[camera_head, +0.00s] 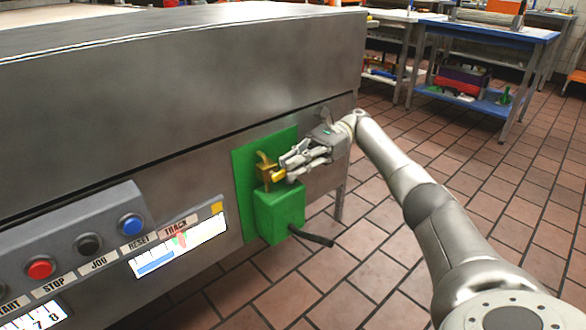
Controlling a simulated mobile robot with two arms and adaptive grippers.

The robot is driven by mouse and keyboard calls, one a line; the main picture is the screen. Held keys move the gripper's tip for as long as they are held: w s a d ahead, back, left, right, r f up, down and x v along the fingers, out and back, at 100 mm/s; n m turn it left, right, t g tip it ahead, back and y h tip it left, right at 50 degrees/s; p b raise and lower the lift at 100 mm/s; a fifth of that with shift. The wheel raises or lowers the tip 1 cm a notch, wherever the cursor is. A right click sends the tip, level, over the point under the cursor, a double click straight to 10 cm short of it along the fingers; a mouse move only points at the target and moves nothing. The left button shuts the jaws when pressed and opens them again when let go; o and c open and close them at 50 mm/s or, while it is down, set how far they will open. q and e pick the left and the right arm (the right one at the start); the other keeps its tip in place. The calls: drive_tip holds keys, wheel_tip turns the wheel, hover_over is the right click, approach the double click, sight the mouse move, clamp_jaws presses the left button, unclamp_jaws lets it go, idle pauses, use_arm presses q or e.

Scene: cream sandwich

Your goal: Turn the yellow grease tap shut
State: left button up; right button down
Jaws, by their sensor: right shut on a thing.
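The yellow grease tap (264,171) is a small brass-yellow fitting on a green plate (245,160) on the side of the steel machine. A yellow handle end (279,175) shows at the fingertips of my right gripper (283,168). That gripper reaches in from the right and is shut on the tap's handle. The fingers hide part of the handle. A green box (279,212) with a black lever (312,237) sits just below the tap. My left gripper is not in view.
The steel machine (180,90) fills the left side. Its control panel (80,245) has red, black and blue buttons at lower left. Tiled floor (400,260) is open to the right. A blue-topped table (490,30) with shelves stands at the back right.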

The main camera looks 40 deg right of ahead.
idle(0.4)
drive_tip(key=c, duration=1.6)
unclamp_jaws()
drive_tip(key=shift+o, duration=0.2)
